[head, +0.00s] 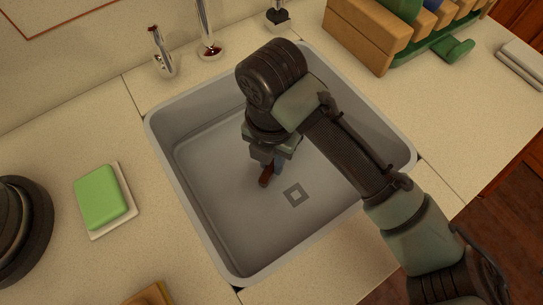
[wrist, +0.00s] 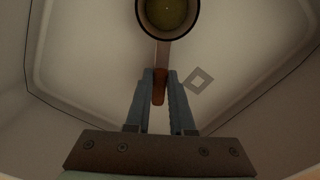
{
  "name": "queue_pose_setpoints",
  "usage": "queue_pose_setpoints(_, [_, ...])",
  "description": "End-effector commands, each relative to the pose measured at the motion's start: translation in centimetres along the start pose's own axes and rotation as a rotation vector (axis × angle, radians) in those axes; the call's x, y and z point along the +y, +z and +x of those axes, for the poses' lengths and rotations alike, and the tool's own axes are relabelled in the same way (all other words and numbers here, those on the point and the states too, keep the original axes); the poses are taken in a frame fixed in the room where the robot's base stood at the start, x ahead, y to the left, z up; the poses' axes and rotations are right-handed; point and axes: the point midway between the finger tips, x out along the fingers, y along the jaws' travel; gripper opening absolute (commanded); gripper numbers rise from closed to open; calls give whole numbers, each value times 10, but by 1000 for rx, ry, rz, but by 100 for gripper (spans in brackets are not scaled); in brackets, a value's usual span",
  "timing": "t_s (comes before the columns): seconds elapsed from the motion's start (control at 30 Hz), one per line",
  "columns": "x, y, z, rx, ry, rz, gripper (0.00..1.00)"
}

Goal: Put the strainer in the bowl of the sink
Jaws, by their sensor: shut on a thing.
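My gripper (head: 268,160) is down inside the grey sink bowl (head: 215,190), in the middle of it. Its fingers, seen in the wrist view (wrist: 160,82), are closed on the brown handle of the strainer (wrist: 159,92). The strainer's round head, dark-rimmed with an olive inside, lies beyond the fingertips at the top edge of the wrist view and is partly cut off. In the head view only the strainer's brown handle end (head: 265,177) shows; my arm hides the rest. I cannot tell whether the strainer touches the sink floor.
The square drain (head: 294,194) is right of the handle. A faucet (head: 206,28) stands behind the sink. A green sponge (head: 100,197) on a white dish (head: 130,213) lies left. A green rack (head: 452,48) and wooden blocks (head: 367,34) stand at the back right.

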Motion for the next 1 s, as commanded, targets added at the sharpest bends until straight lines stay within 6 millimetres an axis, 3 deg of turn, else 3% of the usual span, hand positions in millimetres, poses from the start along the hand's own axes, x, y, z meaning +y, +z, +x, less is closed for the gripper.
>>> queue_pose_setpoints(1.0, [0, 0, 10, 0, 0, 0, 0])
